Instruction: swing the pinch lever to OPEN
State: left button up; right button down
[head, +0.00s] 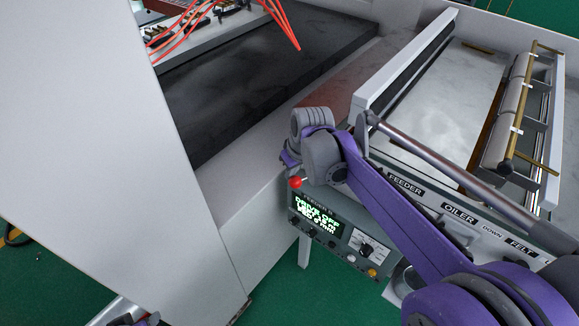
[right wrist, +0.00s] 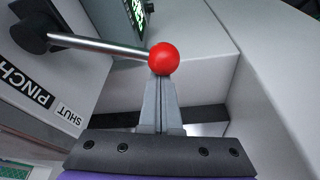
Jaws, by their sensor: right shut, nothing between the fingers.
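The pinch lever is a metal rod with a red ball knob (right wrist: 163,58) and a dark pivot hub (right wrist: 30,36) on a grey side panel. The rod points right from the hub in the right wrist view. Labels PINCH (right wrist: 22,84) and SHUT (right wrist: 69,115) are below the rod; no OPEN label is visible. In the head view the red knob (head: 296,182) shows beside my right wrist; the rod is mostly hidden. My right gripper (right wrist: 160,84) is shut and empty, fingertips right at the knob; contact is unclear.
Below my right wrist is a control panel (head: 330,240) with a lit DRIVE OFF display and a dial. A machine bed with rollers (head: 505,120) is at the right. A large pale housing (head: 90,130) fills the left. Green floor (head: 190,245) shows below.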

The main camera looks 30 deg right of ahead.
jog(key=s+d+n+g+y, duration=0.1)
jog(key=s+d+n, duration=0.1)
jog(key=s+n, duration=0.3)
jog(key=s+d+n+g+y, duration=0.1)
jog(key=s+d+n, duration=0.2)
jog(key=s+n, duration=0.3)
jog(key=shift+s+n+y, duration=0.3)
jog(key=shift+s+y, duration=0.1)
jog(key=shift+s, duration=0.9)
notch_tip(320, 180, up, 9)
jog(key=shift+w+a, duration=0.15)
jog(key=shift+a, duration=0.25)
